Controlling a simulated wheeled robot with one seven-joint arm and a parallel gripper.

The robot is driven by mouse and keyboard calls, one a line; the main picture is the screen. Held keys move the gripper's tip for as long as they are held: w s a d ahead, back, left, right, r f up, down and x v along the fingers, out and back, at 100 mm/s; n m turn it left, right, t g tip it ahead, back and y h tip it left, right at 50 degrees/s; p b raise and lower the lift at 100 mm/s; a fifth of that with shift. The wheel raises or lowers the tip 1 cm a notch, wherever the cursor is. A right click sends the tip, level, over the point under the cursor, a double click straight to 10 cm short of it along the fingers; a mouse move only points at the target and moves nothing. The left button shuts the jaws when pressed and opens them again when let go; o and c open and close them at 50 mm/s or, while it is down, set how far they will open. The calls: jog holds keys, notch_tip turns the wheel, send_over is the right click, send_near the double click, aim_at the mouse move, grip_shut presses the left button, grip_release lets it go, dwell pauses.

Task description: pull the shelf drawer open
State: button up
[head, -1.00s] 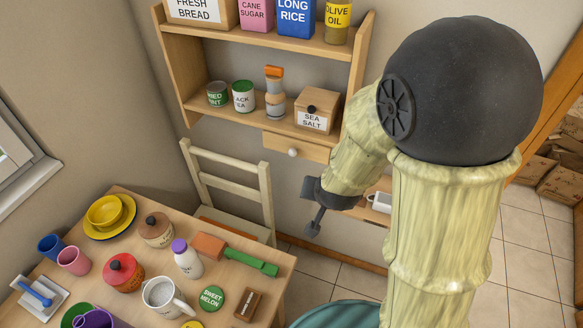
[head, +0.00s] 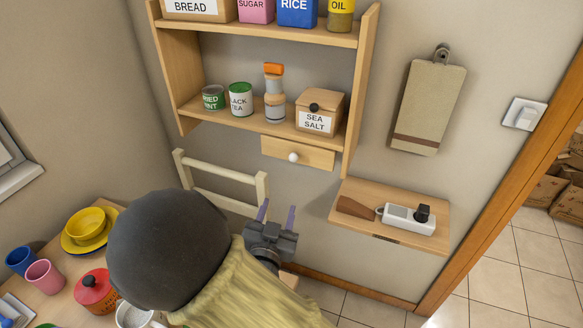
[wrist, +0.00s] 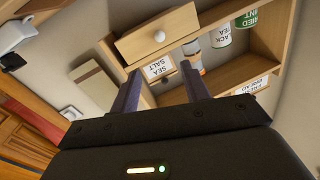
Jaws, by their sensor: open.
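The shelf drawer (head: 318,157) is a small wooden box front with a round white knob (head: 293,157), hung under the right part of the wall shelf (head: 360,90). It looks shut in the head view. My gripper (head: 277,214) is below the knob and a little left of it, fingers apart and pointing up, with nothing between them. In the wrist view the scene is upside down; the drawer front (wrist: 180,25) and knob (wrist: 159,36) lie beyond the fingertips (wrist: 160,72), with a gap. The knob is in full view and untouched.
A sea salt box (head: 318,112), a grinder (head: 274,95) and tins stand on the shelf above the drawer. A chair (head: 225,172) and crowded table (head: 52,262) are at left.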

aim_at(293, 161)
jog(key=w+d, duration=0.1)
jog(key=w, duration=0.4)
jog(key=w+d+p, duration=0.1)
jog(key=w, duration=0.5)
jog(key=w+p, duration=0.1)
jog(key=w, duration=0.5)
jog(key=shift+w+d, duration=0.2)
jog(key=shift+d, duration=0.2)
grip_shut()
